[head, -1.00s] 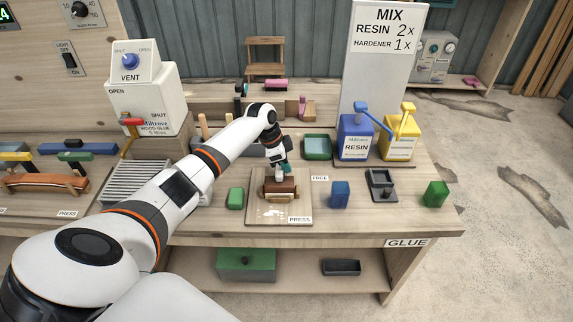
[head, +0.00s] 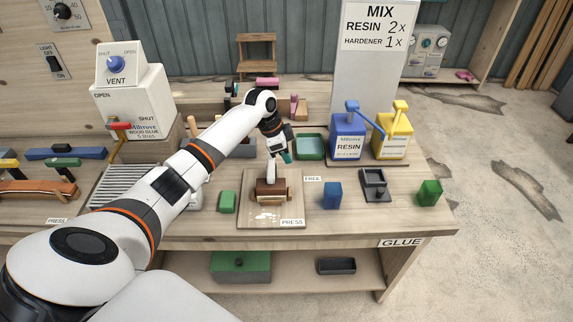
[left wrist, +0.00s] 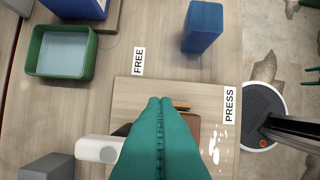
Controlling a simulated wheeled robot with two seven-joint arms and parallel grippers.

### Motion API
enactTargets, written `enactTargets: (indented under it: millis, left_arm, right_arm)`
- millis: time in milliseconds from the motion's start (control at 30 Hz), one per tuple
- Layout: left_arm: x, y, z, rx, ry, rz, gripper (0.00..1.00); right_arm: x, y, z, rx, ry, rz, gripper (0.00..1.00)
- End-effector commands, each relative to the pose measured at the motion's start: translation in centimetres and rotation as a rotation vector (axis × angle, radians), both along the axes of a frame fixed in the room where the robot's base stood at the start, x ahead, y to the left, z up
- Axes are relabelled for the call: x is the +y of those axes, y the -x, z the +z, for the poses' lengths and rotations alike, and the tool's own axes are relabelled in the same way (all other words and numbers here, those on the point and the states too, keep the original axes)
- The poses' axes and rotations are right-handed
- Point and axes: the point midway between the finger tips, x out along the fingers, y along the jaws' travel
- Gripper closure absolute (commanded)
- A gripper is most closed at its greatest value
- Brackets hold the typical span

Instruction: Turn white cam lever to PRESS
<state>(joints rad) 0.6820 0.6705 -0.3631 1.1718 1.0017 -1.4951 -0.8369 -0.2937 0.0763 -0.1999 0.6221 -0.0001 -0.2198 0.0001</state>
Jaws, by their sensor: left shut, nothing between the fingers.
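The white cam lever (head: 271,170) stands at the back of a brown block (head: 267,191) with a light wooden bar, on the pale glue-stained board (head: 294,212). Its white end also shows at the lower left in the left wrist view (left wrist: 97,149). The PRESS label (head: 292,223) is at the board's front right. The FREE label (head: 313,179) is at its back right. My left gripper (head: 288,157) has shut, empty teal fingers just right of the lever in the head view. In the wrist view the fingers (left wrist: 160,103) hide much of the block. Contact with the lever cannot be told.
A blue block (head: 332,195), a dark square tray (head: 375,184) and a green block (head: 429,193) stand to the right. A green tray (head: 310,147) and the RESIN container (head: 347,137) are behind. Another green block (head: 227,202) is left of the board.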

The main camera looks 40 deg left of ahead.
Motion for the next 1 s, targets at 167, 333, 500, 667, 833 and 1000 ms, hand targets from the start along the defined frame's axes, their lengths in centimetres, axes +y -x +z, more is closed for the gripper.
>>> enactTargets:
  millis: [167,333,500,667,833,1000]
  left_arm:
    - [1.0,0.5,3.0,-0.004,-0.001,0.0,1.0]
    - [1.3,0.9,4.6,-0.002,-0.001,0.0,1.0]
    - [1.4,0.9,5.0,-0.001,0.001,0.0,1.0]
    - [1.4,0.9,5.0,-0.001,0.001,0.0,1.0]
    - [1.4,0.9,4.9,-0.001,0.0,0.0,1.0]
    - [1.2,1.1,4.6,0.002,-0.002,-0.001,1.0]
  right_arm:
    - [0.0,0.1,-1.1,0.002,0.0,0.0,0.29]
    - [-0.1,1.1,-1.4,0.015,0.001,0.0,0.29]
    - [-0.2,1.0,-1.4,0.014,0.003,0.001,0.29]
    - [-0.3,0.7,-1.4,0.01,0.004,0.001,0.29]
    - [-0.4,0.7,-1.4,0.01,0.005,0.002,0.29]
    - [-0.4,0.7,-1.4,0.01,0.005,0.002,0.29]
